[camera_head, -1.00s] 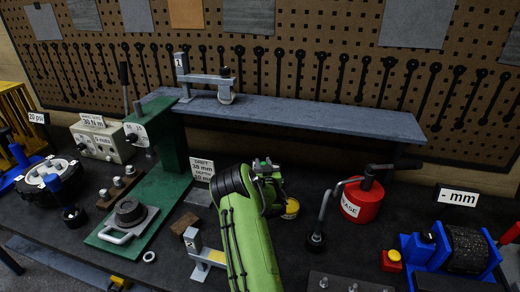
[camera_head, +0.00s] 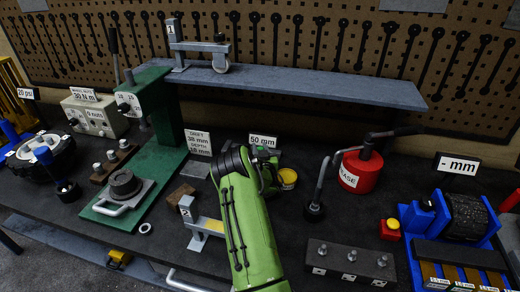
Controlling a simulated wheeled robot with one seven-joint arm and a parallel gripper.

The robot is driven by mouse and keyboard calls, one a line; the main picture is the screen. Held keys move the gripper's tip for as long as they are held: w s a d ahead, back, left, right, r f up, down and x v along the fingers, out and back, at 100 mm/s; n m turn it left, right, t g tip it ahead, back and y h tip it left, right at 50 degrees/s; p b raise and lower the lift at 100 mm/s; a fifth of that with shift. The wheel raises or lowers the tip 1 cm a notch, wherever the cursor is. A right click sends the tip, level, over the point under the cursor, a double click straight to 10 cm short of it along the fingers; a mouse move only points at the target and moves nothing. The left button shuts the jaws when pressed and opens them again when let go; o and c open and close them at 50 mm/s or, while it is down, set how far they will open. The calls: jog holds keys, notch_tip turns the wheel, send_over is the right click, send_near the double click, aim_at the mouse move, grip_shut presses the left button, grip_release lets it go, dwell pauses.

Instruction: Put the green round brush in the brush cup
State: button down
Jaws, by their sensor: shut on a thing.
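My green arm rises from the bottom centre, and its dark wrist is at the middle of the view. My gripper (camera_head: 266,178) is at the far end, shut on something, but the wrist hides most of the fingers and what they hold. I cannot make out a green round brush apart from the green arm parts. No brush cup is clearly identifiable. A small yellow-topped round pot (camera_head: 287,178) stands just right of the gripper, partly covered by it; I cannot tell whether it is the cup.
A red can (camera_head: 361,172) with a hose stands right of the gripper. A block with several studs (camera_head: 350,262) and a blue roller device (camera_head: 462,222) are at the front right. A grey beam (camera_head: 300,84) spans the back. The green press (camera_head: 160,165) is at left.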

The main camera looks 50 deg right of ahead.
jog(key=shift+f+b, duration=0.6)
jog(key=shift+b, duration=0.1)
jog(key=c, duration=0.8)
grip_release()
jog(key=shift+o, duration=0.2)
jog(key=shift+s+a, duration=0.1)
jog(key=p+v, duration=0.1)
jog(key=v, duration=1.4)
jog(key=shift+s+a, duration=0.15)
jog(key=shift+a, duration=0.1)
jog(key=shift+r, duration=0.1)
